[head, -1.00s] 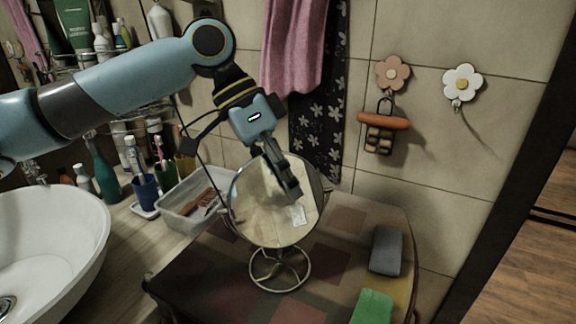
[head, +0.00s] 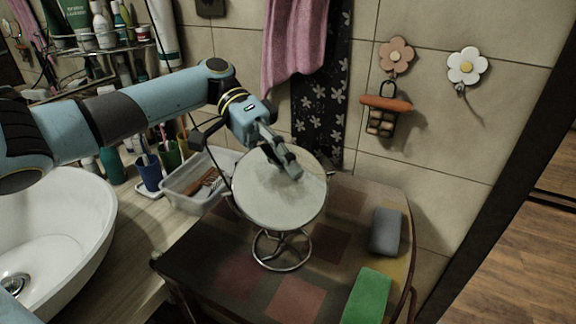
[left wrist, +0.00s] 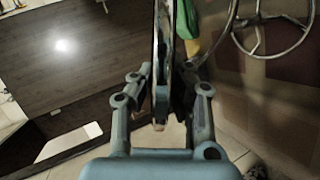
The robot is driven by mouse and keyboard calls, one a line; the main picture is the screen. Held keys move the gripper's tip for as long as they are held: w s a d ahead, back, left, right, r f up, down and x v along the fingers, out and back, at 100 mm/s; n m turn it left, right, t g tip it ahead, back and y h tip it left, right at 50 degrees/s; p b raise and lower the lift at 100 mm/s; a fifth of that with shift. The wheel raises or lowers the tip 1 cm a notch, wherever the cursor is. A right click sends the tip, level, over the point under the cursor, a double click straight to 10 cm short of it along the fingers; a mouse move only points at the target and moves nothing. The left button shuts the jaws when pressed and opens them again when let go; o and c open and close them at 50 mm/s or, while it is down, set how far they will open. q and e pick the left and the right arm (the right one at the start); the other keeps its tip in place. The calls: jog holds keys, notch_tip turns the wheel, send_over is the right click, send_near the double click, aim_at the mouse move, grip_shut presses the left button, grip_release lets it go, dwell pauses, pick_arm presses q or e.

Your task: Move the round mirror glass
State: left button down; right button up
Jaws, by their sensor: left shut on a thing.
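The round mirror glass (head: 275,200) sits on its wire stand (head: 283,250) on the patchwork-topped small table (head: 235,267). Its face is tilted upward more than upright. My left gripper (head: 290,168) is at the upper part of the mirror, with its fingers over the rim. In the left wrist view, the mirror glass (left wrist: 162,60) shows edge-on between the two fingers (left wrist: 165,105), and the gripper is shut on it. The wire stand (left wrist: 275,25) also shows at the upper right there. My right gripper is not in view.
A grey sponge (head: 386,231) and a green sponge (head: 367,296) lie on the table's right side. A clear plastic box (head: 190,190), a blue cup (head: 149,173) and a white basin (head: 60,235) stand to the left. The tiled wall is behind.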

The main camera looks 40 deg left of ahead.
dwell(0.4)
pick_arm(q)
jog(key=c, duration=1.4)
grip_release()
jog(key=shift+a, duration=0.3)
jog(key=v, duration=1.1)
jog(key=shift+a, duration=0.25)
